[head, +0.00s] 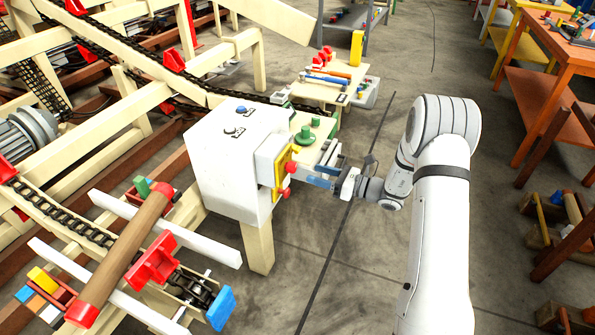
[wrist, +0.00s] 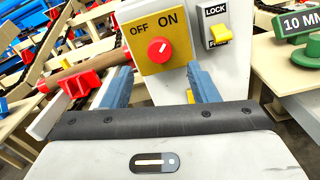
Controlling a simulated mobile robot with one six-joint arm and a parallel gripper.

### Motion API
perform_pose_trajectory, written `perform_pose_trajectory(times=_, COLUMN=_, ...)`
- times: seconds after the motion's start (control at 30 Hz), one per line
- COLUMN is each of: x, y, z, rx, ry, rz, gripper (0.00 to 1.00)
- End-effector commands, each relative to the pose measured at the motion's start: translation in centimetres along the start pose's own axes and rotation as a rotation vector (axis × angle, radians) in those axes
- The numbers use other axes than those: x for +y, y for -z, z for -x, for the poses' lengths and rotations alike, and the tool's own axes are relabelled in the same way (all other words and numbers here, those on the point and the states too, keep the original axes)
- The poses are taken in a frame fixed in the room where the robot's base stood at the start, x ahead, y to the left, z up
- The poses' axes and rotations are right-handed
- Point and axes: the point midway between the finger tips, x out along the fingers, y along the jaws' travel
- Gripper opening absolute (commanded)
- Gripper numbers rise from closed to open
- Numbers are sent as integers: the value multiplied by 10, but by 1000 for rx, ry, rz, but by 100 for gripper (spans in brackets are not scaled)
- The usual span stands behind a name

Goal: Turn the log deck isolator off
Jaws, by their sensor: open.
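The isolator is a red round knob (wrist: 160,50) on a yellow plate (wrist: 180,62) marked OFF at left and ON at upper right. The knob's small white mark seems to point up and right, towards ON. In the head view the yellow plate (head: 279,176) is on the side of a white cabinet (head: 225,165), seen edge-on. My gripper (wrist: 160,72) is open and empty, its blue fingers spread either side of the knob, short of the plate. In the head view my gripper (head: 312,176) is just right of the plate.
A yellow toggle (wrist: 218,33) on a LOCK plate sits right of the isolator; its lower label is partly hidden. A green knob (head: 305,136) marked 10 MM stands behind the cabinet. A chain conveyor and a roller (head: 125,250) are at left. Grey floor is clear at lower middle.

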Motion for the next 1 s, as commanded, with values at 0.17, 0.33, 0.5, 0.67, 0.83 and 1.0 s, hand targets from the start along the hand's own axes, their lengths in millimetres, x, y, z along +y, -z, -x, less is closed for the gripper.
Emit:
perform_pose_trajectory(times=0.17, x=0, y=0, z=-25, rx=-1, ry=-1, rz=1, gripper=54)
perform_pose_trajectory(times=0.33, x=1, y=0, z=-52, rx=0, ry=-2, rz=1, gripper=54)
perform_pose_trajectory(times=0.5, x=0, y=0, z=-69, rx=0, ry=0, rz=0, gripper=54)
perform_pose_trajectory(times=0.67, x=0, y=0, z=-74, rx=0, ry=1, rz=1, gripper=54)
perform_pose_trajectory(times=0.83, x=0, y=0, z=-74, rx=0, ry=2, rz=1, gripper=54)
perform_pose_trajectory(times=1.0, x=-1, y=0, z=-73, rx=0, ry=2, rz=1, gripper=41)
